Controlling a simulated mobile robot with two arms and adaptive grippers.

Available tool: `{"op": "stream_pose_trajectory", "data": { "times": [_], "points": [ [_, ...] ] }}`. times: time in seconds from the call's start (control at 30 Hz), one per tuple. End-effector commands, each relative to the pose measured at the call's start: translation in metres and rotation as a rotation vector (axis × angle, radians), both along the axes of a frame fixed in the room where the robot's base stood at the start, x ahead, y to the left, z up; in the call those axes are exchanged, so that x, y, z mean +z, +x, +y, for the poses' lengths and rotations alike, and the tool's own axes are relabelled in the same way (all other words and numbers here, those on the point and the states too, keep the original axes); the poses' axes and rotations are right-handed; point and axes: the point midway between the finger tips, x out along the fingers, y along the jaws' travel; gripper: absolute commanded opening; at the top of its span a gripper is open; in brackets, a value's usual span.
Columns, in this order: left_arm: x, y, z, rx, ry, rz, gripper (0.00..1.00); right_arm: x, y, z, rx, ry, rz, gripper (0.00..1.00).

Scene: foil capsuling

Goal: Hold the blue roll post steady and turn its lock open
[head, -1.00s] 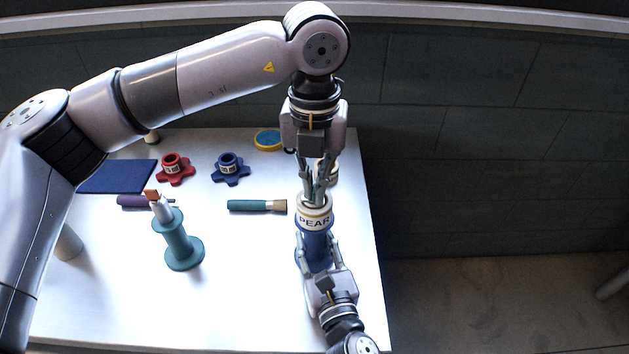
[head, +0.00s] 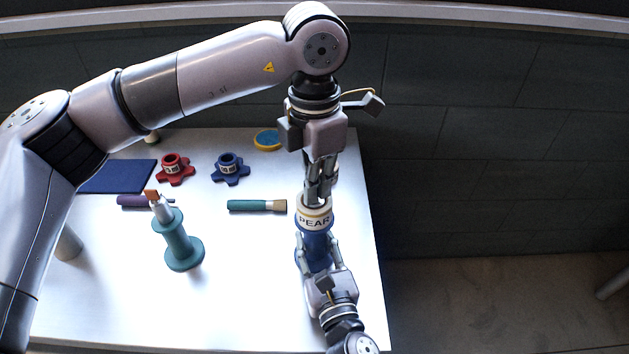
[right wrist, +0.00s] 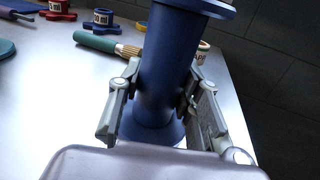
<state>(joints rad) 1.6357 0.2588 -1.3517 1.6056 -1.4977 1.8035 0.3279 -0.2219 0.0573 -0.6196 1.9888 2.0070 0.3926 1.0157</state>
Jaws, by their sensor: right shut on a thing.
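My right gripper (head: 318,248) is shut on the post's shaft from the front. In the right wrist view the blue post (right wrist: 165,75) stands between its two fingers (right wrist: 158,100). My left gripper (head: 318,198) points straight down at the top of the post, its fingertips close together there. The fingers hide the lock, so I cannot tell whether they are closed on it.
A teal post (head: 180,245) stands left of centre. A teal-handled brush (head: 250,206), a red star-shaped piece (head: 174,172), a blue star-shaped piece (head: 229,172), a dark blue mat (head: 117,176) and a yellow-rimmed disc (head: 267,140) lie farther back. The front middle of the table is clear.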

Motion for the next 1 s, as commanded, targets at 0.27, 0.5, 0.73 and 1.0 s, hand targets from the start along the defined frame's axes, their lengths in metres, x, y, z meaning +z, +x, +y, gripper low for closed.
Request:
{"op": "stream_pose_trajectory", "data": {
  "times": [0.27, 0.5, 0.73, 1.0],
  "points": [
    [0.0006, 0.0005, 0.0007, -0.247, 0.002, -0.001, 0.00, -0.0006, 0.0002, -0.0008, -0.002, -0.001, 0.002, 0.00],
    [0.0006, 0.0006, 0.0007, -0.414, 0.002, -0.001, 0.00, -0.0006, 0.0002, -0.0008, -0.002, -0.001, 0.002, 0.00],
    [0.0006, 0.0007, 0.0008, -0.509, 0.002, -0.001, 0.00, -0.0007, 0.0001, -0.0008, -0.002, -0.001, 0.002, 0.00],
    [0.0006, 0.0008, 0.0008, -0.550, 0.002, -0.002, 0.00, -0.0007, 0.0001, -0.0008, -0.002, -0.001, 0.002, 0.00]
  ]
}}
